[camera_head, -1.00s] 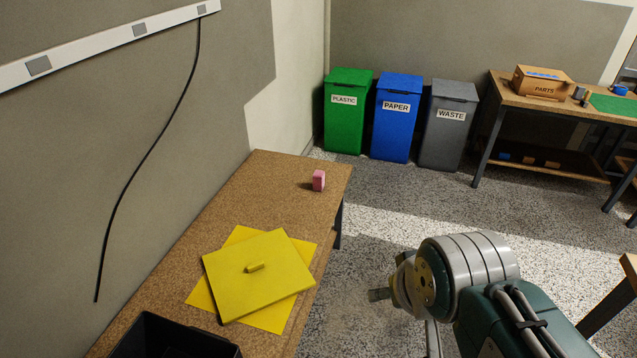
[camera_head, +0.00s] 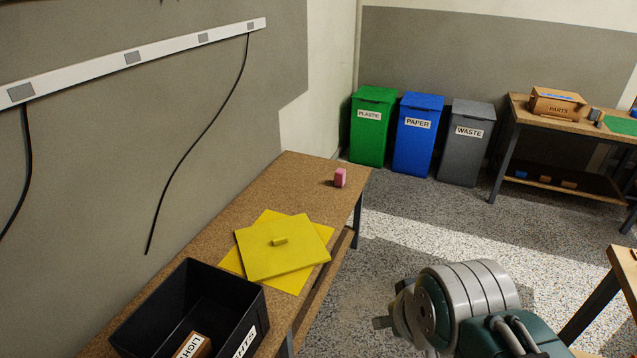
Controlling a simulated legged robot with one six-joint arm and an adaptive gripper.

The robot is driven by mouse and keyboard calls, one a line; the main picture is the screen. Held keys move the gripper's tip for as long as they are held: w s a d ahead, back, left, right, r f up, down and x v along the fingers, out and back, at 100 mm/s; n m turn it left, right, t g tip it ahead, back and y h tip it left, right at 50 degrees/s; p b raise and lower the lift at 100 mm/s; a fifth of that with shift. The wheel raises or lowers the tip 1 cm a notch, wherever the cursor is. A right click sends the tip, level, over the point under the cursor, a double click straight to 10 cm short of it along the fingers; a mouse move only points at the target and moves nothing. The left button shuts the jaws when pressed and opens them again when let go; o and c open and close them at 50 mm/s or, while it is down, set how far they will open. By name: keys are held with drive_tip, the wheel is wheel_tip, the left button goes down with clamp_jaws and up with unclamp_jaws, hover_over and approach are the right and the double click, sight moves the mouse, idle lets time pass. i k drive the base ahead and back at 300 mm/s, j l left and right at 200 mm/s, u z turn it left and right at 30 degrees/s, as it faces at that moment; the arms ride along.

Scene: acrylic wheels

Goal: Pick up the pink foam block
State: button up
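The pink foam block (camera_head: 340,177) stands on the brown cork-like bench top (camera_head: 298,180), near its far right edge. My gripper (camera_head: 382,322) shows only in part at the end of my arm, low in the view and right of the bench. It is well apart from the pink block, nearer to me and over the floor. The arm's wrist hides most of the gripper, so its opening does not show.
A yellow lidded panel with a handle (camera_head: 290,258) lies on a yellow sheet (camera_head: 262,224) on the bench. A black bin (camera_head: 190,290) stands at the near end. Green (camera_head: 372,128), blue (camera_head: 416,140) and grey (camera_head: 465,150) waste bins stand beyond.

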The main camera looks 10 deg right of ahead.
sight(340, 177)
drive_tip(key=i+u, duration=0.1)
drive_tip(key=u, duration=0.35)
drive_tip(key=l+u, duration=0.15)
drive_tip(key=u, duration=0.3)
drive_tip(key=i+l+u, duration=0.1)
drive_tip(key=u, duration=0.35)
drive_tip(key=i+l, duration=0.15)
drive_tip(key=l, duration=0.4)
drive_tip(key=i+l, duration=0.2)
drive_tip(key=l, duration=0.35)
drive_tip(key=i+l, duration=0.15)
drive_tip(key=l, duration=0.4)
drive_tip(key=i+l, duration=0.15)
drive_tip(key=l, duration=0.4)
drive_tip(key=i+l, duration=0.2)
drive_tip(key=l, duration=0.35)
drive_tip(key=i+l, duration=0.15)
drive_tip(key=l, duration=0.4)
drive_tip(key=i+l, duration=0.15)
drive_tip(key=l, duration=0.4)
drive_tip(key=i+l, duration=0.15)
drive_tip(key=l, duration=0.4)
